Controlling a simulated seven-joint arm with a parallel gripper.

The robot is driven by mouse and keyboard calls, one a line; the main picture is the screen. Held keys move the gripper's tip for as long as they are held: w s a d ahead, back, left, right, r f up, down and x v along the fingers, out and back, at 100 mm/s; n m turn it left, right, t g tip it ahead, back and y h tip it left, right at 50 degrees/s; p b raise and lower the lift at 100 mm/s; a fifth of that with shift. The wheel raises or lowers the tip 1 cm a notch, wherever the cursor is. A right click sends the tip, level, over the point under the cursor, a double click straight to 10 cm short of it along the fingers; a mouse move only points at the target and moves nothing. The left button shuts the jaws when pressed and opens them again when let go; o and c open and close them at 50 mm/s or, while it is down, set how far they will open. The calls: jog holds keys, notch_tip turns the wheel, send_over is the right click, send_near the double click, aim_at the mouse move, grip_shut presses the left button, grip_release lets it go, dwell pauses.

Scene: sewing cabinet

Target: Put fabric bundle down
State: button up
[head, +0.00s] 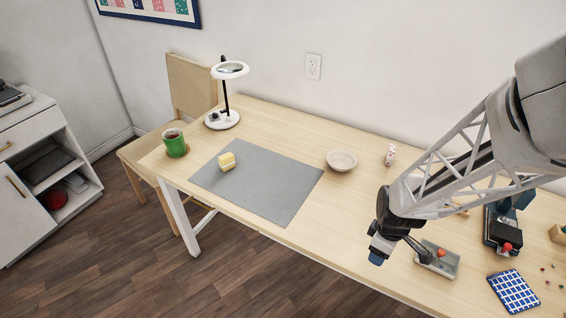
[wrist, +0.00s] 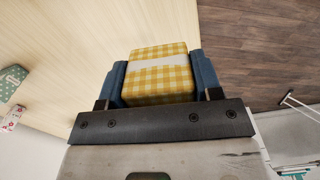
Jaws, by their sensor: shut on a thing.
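My gripper (head: 378,252) is above the front edge of the table, right of the grey mat. In the wrist view my gripper (wrist: 159,82) is shut on a yellow-and-white checked fabric bundle (wrist: 160,88) with a white band around it. A blue finger presses on each side of it. In the head view this held bundle is hidden behind the gripper. Another small yellow block with a pale band (head: 227,161) lies on the left part of the grey mat (head: 270,185); it is too small to tell its pattern.
A green mug (head: 174,143) and a ring lamp (head: 229,70) stand at the left. A pale bowl (head: 341,160) and a small patterned item (head: 390,155) are behind the gripper. A grey-green device (head: 440,262) and blue checked cloth (head: 514,290) lie at the right. The mat's middle is clear.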

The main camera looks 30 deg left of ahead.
jog(key=shift+n, duration=0.3)
jog(key=w+a, duration=0.2)
jog(key=a, duration=0.3)
jog(key=w+a, duration=0.3)
jog(key=a, duration=0.3)
jog(key=w+a, duration=0.3)
jog(key=a, duration=0.2)
jog(key=shift+a+r, duration=0.3)
jog(key=shift+a, duration=0.1)
jog(key=shift+n, duration=0.4)
jog(key=a, duration=0.7)
jog(key=w+a, duration=0.1)
jog(key=a, duration=0.6)
jog(key=w+a, duration=0.1)
jog(key=a, duration=0.6)
jog(key=shift+f, duration=0.2)
jog(key=shift+w+a, duration=0.1)
jog(key=shift+w, duration=0.05)
send_over(268, 163)
jog(key=shift+f, duration=0.75)
jog(key=shift+f, duration=0.1)
jog(key=shift+f, duration=1.65)
jog(key=shift+f, duration=0.15)
